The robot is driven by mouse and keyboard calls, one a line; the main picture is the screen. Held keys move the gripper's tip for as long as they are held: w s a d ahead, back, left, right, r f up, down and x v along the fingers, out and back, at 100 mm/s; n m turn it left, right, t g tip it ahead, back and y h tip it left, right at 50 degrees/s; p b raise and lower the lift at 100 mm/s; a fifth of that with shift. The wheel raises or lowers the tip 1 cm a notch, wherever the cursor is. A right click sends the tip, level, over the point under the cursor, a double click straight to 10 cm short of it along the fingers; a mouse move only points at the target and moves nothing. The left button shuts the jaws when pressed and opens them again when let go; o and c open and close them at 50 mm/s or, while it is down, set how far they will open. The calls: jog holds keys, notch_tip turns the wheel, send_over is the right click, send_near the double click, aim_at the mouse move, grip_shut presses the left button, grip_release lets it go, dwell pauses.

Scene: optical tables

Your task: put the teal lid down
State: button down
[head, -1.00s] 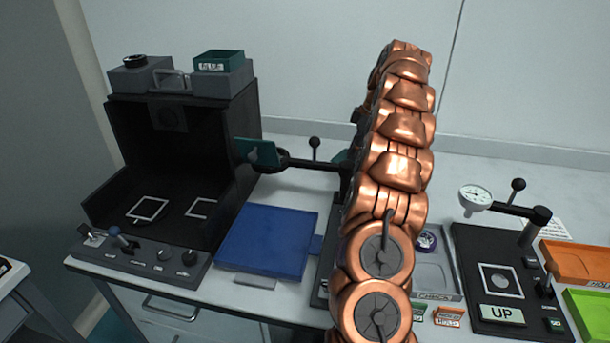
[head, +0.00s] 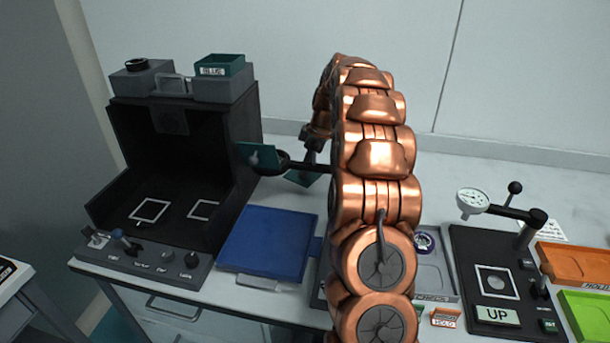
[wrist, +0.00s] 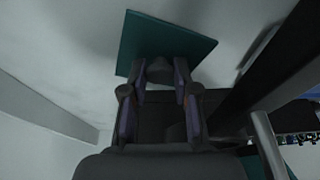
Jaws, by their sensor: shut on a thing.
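The teal lid (wrist: 165,42) is a flat square plate. In the wrist view it lies at the tips of my gripper (wrist: 160,88), which is shut on it. My arm hides part of the gripper and the lid's right side.
A black open-fronted box (head: 170,165) stands at left, with a teal bin (head: 220,65) on top. A teal panel (head: 257,155) is at its right side. A blue tray (head: 268,243) lies in front. A dial stand (head: 490,270) and an orange tray (head: 575,263) are at right.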

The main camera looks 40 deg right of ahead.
jog(key=shift+f, duration=1.5)
jog(key=shift+a+f+p, duration=0.15)
jog(key=shift+f+p, duration=0.25)
jog(key=shift+w+f, duration=0.1)
jog(key=c, duration=1.2)
grip_release()
jog(key=shift+o, duration=0.2)
jog(key=shift+r, duration=0.55)
jog(key=b+v, duration=0.1)
jog(key=v, duration=1)
